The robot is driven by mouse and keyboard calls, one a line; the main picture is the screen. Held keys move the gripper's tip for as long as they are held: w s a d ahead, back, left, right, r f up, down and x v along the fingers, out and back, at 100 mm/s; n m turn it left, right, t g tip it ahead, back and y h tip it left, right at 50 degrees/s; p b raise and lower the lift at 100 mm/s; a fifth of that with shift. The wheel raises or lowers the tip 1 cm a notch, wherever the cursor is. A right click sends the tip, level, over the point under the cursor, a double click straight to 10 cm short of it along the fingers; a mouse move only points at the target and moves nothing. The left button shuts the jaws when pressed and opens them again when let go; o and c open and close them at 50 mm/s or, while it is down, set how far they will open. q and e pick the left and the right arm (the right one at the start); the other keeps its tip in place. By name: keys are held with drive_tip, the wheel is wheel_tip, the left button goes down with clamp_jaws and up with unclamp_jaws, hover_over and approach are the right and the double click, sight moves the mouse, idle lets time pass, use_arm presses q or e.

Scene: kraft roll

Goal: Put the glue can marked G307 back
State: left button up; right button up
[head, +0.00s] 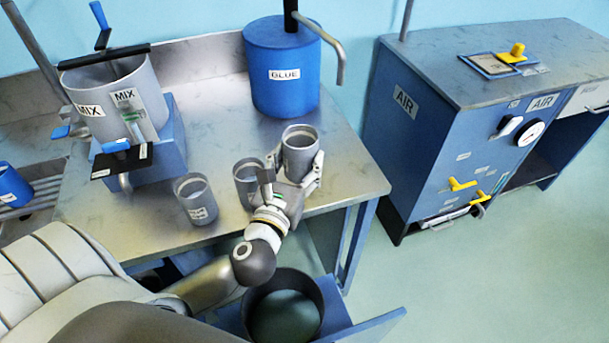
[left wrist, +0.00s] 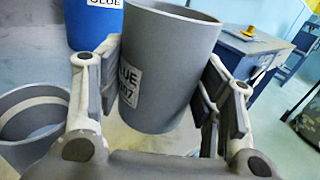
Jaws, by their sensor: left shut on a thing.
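My left gripper (head: 296,170) is shut on a grey can (head: 300,150) near the right part of the metal bench. In the left wrist view the can (left wrist: 165,65) sits between the two fingers (left wrist: 160,95), its open rim up and slightly tilted. Its white label is partly covered; "LUE" and a number ending in "07" show. Whether its base touches the bench is hidden. Two similar grey cans stand left of it: a near one (head: 247,183), partly behind the gripper, and a farther left one (head: 196,203). My right gripper is not in view.
A large blue drum (head: 275,95) with a black handle and bent spout stands behind the held can. A MIX pot (head: 145,85) stands at the left on the bench (head: 225,130). An AIR cabinet (head: 420,125) stands right, across a floor gap. A dark round bin (head: 318,290) is below.

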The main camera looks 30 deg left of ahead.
sight(302, 165)
use_arm(q)
drive_tip(key=w+f, duration=0.1)
drive_tip(key=f, duration=0.1)
drive_tip(key=w+a+f, duration=0.1)
drive_tip(key=w+f, duration=0.1)
drive_tip(key=shift+w+f+b, duration=0.15)
drive_tip(key=shift+f+b, duration=0.05)
drive_tip(key=shift+b, duration=0.15)
drive_tip(key=shift+w+f, duration=0.35)
drive_tip(key=shift+f, duration=0.1)
drive_tip(key=f, duration=0.3)
drive_tip(key=shift+w+a+f+b, duration=0.1)
drive_tip(key=shift+w+b, duration=0.1)
drive_tip(key=shift+b, duration=0.2)
drive_tip(key=shift+f, duration=0.15)
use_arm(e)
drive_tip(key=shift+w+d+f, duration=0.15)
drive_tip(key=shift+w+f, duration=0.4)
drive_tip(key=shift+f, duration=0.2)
use_arm(q)
drive_tip(key=shift+f, duration=0.2)
drive_tip(key=o, duration=1.1)
drive_tip(key=shift+o, duration=0.2)
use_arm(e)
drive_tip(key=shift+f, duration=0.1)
use_arm(q)
drive_tip(key=shift+r, duration=0.15)
